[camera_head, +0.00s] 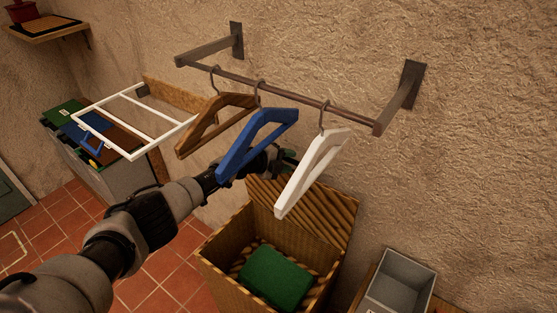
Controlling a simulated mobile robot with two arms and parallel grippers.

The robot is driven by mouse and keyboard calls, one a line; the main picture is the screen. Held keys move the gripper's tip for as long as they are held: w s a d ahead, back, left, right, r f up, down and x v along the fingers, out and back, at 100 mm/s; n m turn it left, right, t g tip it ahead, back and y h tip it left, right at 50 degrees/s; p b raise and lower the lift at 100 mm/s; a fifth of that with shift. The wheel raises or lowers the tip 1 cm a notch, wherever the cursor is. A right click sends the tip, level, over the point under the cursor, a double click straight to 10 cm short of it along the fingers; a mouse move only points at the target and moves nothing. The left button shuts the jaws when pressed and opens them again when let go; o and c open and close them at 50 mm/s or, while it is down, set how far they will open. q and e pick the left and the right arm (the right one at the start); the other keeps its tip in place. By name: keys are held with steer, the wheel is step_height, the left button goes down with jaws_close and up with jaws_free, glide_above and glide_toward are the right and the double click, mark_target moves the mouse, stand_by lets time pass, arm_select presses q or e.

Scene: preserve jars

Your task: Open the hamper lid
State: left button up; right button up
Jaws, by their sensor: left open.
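The wicker hamper (222,275) stands on the floor at the lower middle. Its lid (325,212) is raised, standing up along the back rim against the wall side, so the inside shows. A green folded item (276,278) lies inside. My left arm reaches in from the lower left. My left gripper (286,159) is open near the top left edge of the raised lid, partly hidden behind the hangers; I cannot tell whether it touches the lid. My right gripper is not in view.
A wall rail (290,95) carries a brown hanger (200,130), a blue hanger (262,130) and a white hanger (308,175), close to my left gripper. A white rack (128,152) is at left. A grey bin (402,275) stands right of the hamper.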

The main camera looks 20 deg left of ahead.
arm_select(q)
steer(key=p+v, duration=0.1)
steer(key=v, duration=0.5)
steer(key=shift+s+a, duration=0.15)
steer(key=shift+s, duration=0.05)
steer(key=shift+r, duration=0.1)
